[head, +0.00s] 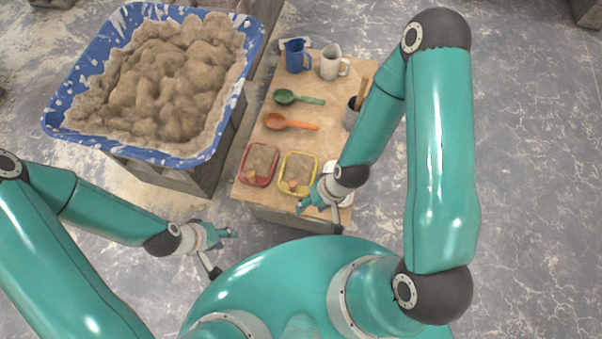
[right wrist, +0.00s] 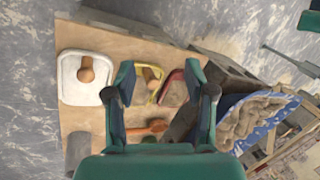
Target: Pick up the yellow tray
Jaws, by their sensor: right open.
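The yellow tray (head: 284,181) lies on the wooden bench top near its front edge, holding sandy mortar and an orange-brown lump. In the right wrist view the yellow tray (right wrist: 160,74) shows between my fingers, partly covered by one of them. My right gripper (head: 319,218) is open and empty, just right of and in front of the yellow tray in the head view. Its fingers (right wrist: 160,85) are apart with nothing between the pads that I can see touching. My left gripper (head: 221,253) is open and empty, left of the bench front.
A red tray (head: 245,173) sits close left of the yellow one. A white tray (right wrist: 84,96) is on the other side, partly hidden by my right arm. Behind are an orange spoon (head: 290,123), a green spoon (head: 285,97) and mugs. A blue mortar tub (head: 150,153) stands left.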

